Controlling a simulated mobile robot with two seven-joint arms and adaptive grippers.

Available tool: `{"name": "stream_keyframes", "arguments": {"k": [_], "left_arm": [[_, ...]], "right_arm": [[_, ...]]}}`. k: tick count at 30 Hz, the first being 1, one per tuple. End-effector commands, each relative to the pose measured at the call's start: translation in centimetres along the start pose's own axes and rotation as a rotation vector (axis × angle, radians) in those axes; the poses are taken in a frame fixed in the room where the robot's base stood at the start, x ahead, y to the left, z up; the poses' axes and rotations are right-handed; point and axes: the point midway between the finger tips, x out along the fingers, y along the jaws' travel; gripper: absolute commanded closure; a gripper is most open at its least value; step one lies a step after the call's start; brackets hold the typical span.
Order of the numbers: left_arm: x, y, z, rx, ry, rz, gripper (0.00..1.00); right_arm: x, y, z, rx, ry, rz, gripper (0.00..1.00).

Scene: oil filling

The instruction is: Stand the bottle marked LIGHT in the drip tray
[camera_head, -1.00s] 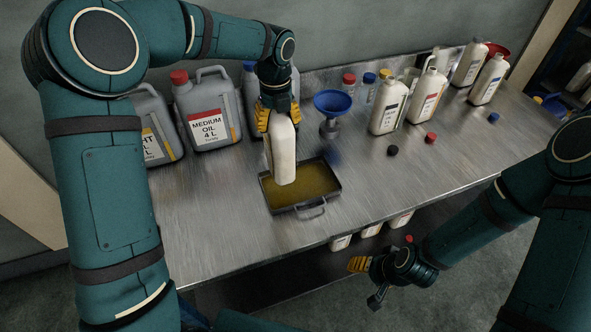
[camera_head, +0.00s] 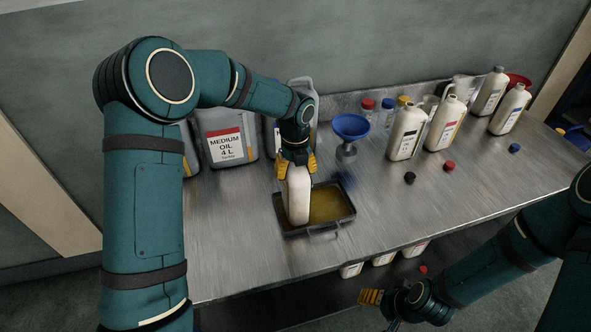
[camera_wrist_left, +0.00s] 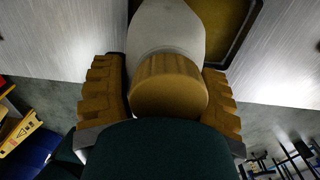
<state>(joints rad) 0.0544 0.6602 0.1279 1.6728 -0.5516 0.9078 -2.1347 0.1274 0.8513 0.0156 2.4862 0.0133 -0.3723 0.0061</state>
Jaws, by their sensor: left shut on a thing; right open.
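A white bottle (camera_head: 298,196) is in my left gripper (camera_head: 295,163), which is shut on its upper part. The bottle is nearly upright, with its base at the left part of the dark drip tray (camera_head: 345,217); I cannot tell whether it touches the tray floor. No label shows on its visible sides, so its marking cannot be read. In the left wrist view the bottle's pale shoulder (camera_wrist_left: 166,28) shows between the fingers, with the tray edge (camera_wrist_left: 245,35) beyond. My right gripper (camera_head: 371,297) is open and empty, low in front of the bench.
Grey oil cans, one marked MEDIUM OIL (camera_head: 226,140), stand behind on the left. A blue funnel (camera_head: 350,128) stands behind the tray. Several white bottles (camera_head: 406,132) stand at the right, with loose caps (camera_head: 410,178) before them. Bench (camera_head: 430,215) is clear right of the tray.

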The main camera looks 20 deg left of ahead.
Motion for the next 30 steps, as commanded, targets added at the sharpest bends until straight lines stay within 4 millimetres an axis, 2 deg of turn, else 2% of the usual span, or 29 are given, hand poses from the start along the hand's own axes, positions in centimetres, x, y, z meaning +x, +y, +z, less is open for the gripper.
{"name": "stream_keyframes", "arguments": {"k": [7,8,9,10,22,26,30], "left_arm": [[0.0,-0.1,0.1,0.000,-0.003,-0.002,0.81],[0.1,0.0,0.0,0.000,0.000,0.000,0.28],[0.1,0.0,0.0,0.000,0.000,0.000,0.14],[0.1,0.0,0.0,0.000,0.000,0.000,0.09],[-0.5,0.0,0.0,0.000,-0.001,-0.001,0.09],[-2.2,0.0,0.1,-0.001,-0.003,-0.002,0.09],[-5.2,0.0,0.1,-0.001,-0.004,-0.002,0.09]], "right_arm": [[0.1,0.0,0.0,0.000,0.000,0.000,0.35],[0.0,0.0,0.0,0.000,-0.001,0.000,0.35],[0.0,0.0,0.0,0.000,-0.001,0.000,0.35],[0.0,0.0,0.0,0.000,-0.001,0.000,0.35],[-0.1,0.0,0.0,0.000,0.001,0.000,0.35],[-0.3,-0.1,-0.1,0.001,0.003,0.000,0.35],[-0.7,-0.2,-0.3,0.002,0.006,0.001,0.35]]}}
